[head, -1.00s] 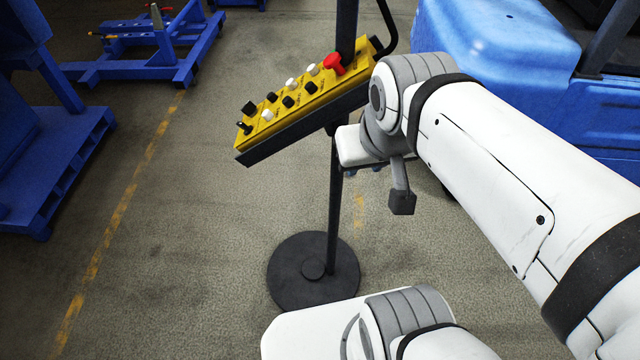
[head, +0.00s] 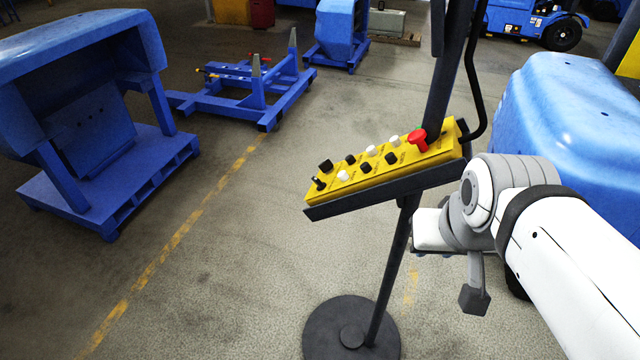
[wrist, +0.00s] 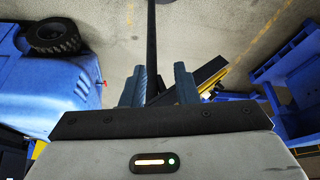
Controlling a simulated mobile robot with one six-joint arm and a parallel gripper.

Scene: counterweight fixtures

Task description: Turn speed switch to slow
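The yellow control panel (head: 385,163) is mounted tilted on a dark pole. It carries black and white buttons and a red knob (head: 417,140) at its right end. A small black lever (head: 318,183) and a black knob (head: 325,165) sit at its left end. The labels are too small to read, so I cannot tell which is the speed switch. My gripper (wrist: 159,86) is open, with its two fingers apart and the pole visible beyond them. In the head view it is right of and below the panel, mostly hidden by my wrist. The panel's edge shows beside the right finger in the wrist view.
The pole (head: 388,270) stands on a round dark base (head: 350,330). A blue machine (head: 570,130) is close on the right. A blue frame on a pallet (head: 110,190) is at the left. The floor left of the pole is clear.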

